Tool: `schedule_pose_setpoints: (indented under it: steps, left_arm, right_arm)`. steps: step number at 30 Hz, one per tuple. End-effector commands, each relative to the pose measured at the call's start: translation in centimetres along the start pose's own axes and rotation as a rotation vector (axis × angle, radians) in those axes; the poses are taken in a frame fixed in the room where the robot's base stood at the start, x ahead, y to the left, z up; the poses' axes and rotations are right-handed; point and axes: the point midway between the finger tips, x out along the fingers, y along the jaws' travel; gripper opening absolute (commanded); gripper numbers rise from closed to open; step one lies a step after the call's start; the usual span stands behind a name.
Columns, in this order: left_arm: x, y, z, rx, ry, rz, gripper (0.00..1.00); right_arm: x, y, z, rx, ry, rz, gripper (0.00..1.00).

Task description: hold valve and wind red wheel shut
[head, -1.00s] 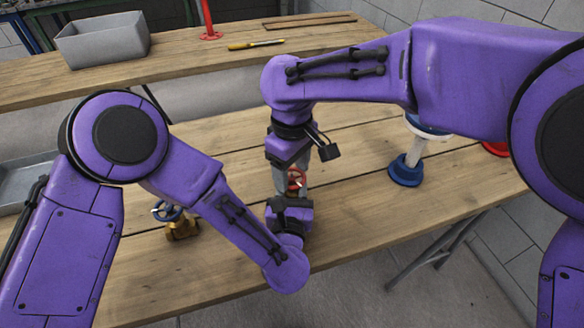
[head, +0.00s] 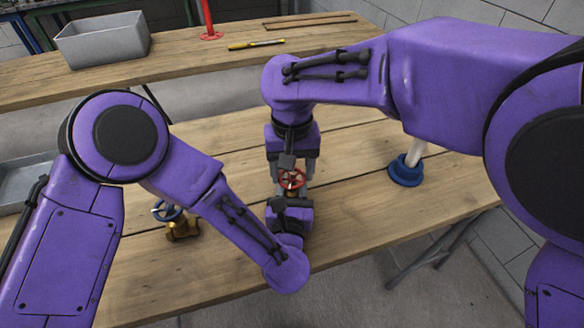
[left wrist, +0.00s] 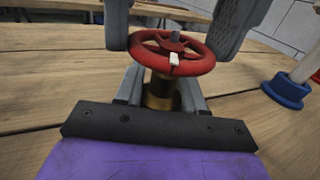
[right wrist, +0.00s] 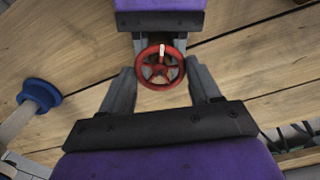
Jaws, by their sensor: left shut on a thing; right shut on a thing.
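The valve with the red wheel (head: 292,179) stands above the wooden table between my two grippers. My left gripper (left wrist: 160,90) is shut on the brass valve body (left wrist: 159,95), low under the wheel. In the left wrist view the wheel (left wrist: 198,66) lies flat, with a white mark on its near side. My right gripper (right wrist: 163,80) comes from above, one finger on each side of the wheel, and is shut on it. In the right wrist view the white mark (right wrist: 162,52) points to the top of the picture. The exact finger contact is partly hidden.
A brass valve with a blue wheel (head: 168,212) stands left of my left forearm. A blue-based white post (head: 405,171) stands on the right. A grey bin (head: 103,40) and a yellow pen-like tool (head: 256,44) lie on the back table.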

Motion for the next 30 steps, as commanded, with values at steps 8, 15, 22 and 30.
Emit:
schedule_pose_setpoints:
  steps: [8, 15, 22, 30]
  left_arm:
    - [-0.12, -0.02, -0.13, 0.001, 0.004, -0.002, 0.0]
    - [-0.13, -0.02, -0.14, 0.001, 0.004, -0.002, 0.0]
    - [-0.13, -0.03, -0.14, 0.001, 0.004, -0.002, 0.0]
    - [-0.1, -0.02, -0.12, 0.001, 0.003, -0.002, 0.0]
  right_arm:
    - [-0.24, 0.04, -0.18, 0.062, 0.007, -0.001, 0.32]
    - [-0.24, 0.04, -0.19, 0.069, 0.007, -0.001, 0.32]
    - [-0.24, 0.04, -0.19, 0.069, 0.008, -0.001, 0.72]
    - [-0.09, 0.02, -0.08, 0.067, 0.003, 0.0, 0.88]
